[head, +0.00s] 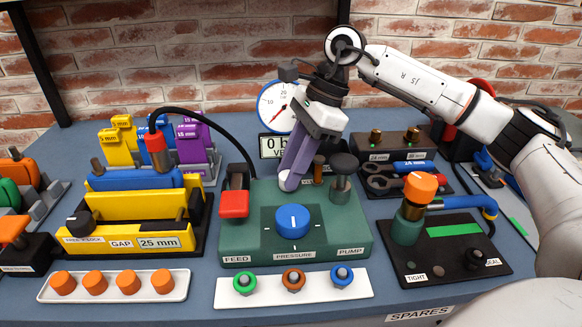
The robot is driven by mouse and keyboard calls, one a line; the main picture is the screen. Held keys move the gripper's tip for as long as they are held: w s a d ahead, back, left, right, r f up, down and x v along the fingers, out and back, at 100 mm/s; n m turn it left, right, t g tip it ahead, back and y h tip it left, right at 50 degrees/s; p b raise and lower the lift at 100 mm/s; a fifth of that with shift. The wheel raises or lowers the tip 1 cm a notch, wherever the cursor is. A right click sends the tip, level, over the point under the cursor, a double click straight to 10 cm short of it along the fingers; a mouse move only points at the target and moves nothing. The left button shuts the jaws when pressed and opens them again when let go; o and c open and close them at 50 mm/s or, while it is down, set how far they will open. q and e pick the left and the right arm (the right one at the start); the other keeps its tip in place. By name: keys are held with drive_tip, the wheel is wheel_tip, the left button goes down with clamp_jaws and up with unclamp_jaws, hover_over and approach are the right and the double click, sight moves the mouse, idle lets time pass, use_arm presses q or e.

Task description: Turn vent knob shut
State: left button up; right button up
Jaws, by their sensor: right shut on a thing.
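My right gripper (290,180) comes in from the upper right and points down at the back of the green pressure unit (345,240). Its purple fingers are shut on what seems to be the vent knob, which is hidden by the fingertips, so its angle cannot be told. A round gauge (272,100) with a red needle stands behind. Below it a display (272,146) reads "0 b", with a label starting "VE"; my gripper covers the rest. My left gripper is not in view.
A blue pressure knob (292,221) is just in front of my fingers. A red feed lever (234,204) is left, a grey pump post (342,180) right. A yellow gap fixture (135,205) and an orange-knobbed fixture (420,187) flank the unit.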

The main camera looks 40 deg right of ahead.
drive_tip(key=m+t, duration=0.1)
drive_tip(key=m, duration=0.2)
drive_tip(key=m+t+h, duration=0.1)
drive_tip(key=m, duration=0.2)
drive_tip(key=shift+s+a+m+h+b, duration=0.15)
drive_tip(key=shift+m+h+b, duration=0.15)
drive_tip(key=shift+b, duration=0.05)
drive_tip(key=m, duration=0.2)
drive_tip(key=m+t+h, duration=0.1)
drive_tip(key=m, duration=0.1)
drive_tip(key=shift+s+a+m+h, duration=0.1)
drive_tip(key=shift+m+h, duration=0.2)
drive_tip(key=shift+m, duration=0.4)
drive_tip(key=o, duration=1.1)
drive_tip(key=shift+c, duration=0.2)
drive_tip(key=a+v, duration=0.1)
drive_tip(key=v, duration=0.9)
drive_tip(key=shift+d+p, duration=0.4)
drive_tip(key=shift+p, duration=0.05)
drive_tip(key=shift+r, duration=0.15)
